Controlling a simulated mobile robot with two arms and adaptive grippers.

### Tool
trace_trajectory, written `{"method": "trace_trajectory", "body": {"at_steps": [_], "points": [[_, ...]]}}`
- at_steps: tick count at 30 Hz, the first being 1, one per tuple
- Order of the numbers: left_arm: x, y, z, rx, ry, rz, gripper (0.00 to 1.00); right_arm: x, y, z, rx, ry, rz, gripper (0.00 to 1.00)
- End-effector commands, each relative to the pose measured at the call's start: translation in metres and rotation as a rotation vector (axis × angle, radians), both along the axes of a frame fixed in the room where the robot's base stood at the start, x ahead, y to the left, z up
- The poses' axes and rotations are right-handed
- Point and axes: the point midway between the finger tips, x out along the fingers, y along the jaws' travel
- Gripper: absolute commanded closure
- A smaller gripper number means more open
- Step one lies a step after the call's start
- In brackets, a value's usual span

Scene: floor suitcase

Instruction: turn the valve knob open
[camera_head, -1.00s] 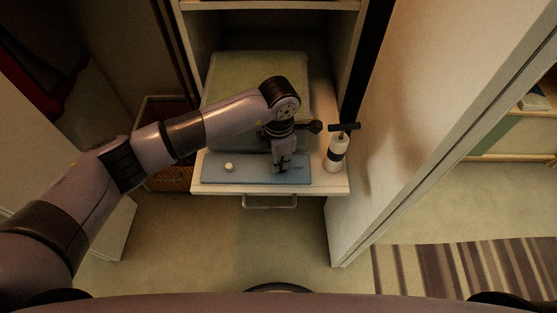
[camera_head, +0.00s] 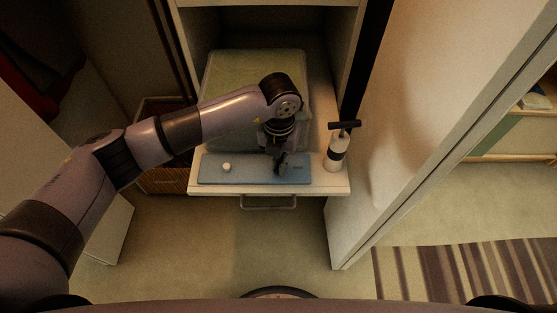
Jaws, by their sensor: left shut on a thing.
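A flat blue pad (camera_head: 240,177) lies on the pulled-out white shelf. A small round white knob (camera_head: 227,167) sits on its left part, apart from my gripper. My left gripper (camera_head: 281,168) points down at the right part of the pad. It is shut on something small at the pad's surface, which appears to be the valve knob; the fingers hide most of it. My right gripper is not in view.
A white hand pump (camera_head: 336,152) with a black T-handle stands right of the pad. A greenish case (camera_head: 225,75) lies behind, partly under my arm. The shelf (camera_head: 320,187) has a handle (camera_head: 268,203) in front. A white panel (camera_head: 400,110) stands at right.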

Motion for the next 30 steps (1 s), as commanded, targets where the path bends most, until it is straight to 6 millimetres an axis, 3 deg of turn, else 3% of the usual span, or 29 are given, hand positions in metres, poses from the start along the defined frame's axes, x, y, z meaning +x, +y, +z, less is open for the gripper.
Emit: {"method": "trace_trajectory", "body": {"at_steps": [12, 29, 30], "points": [[0.0005, -0.0011, 0.0009, 0.0, -0.002, 0.191, 1.0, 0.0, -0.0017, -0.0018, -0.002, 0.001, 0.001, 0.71], [0.0006, -0.0013, 0.0011, -0.001, -0.002, 0.216, 1.0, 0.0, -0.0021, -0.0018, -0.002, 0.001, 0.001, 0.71], [0.0006, -0.0013, 0.0011, -0.001, -0.002, 0.216, 0.9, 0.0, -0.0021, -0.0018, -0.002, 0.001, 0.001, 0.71]]}}
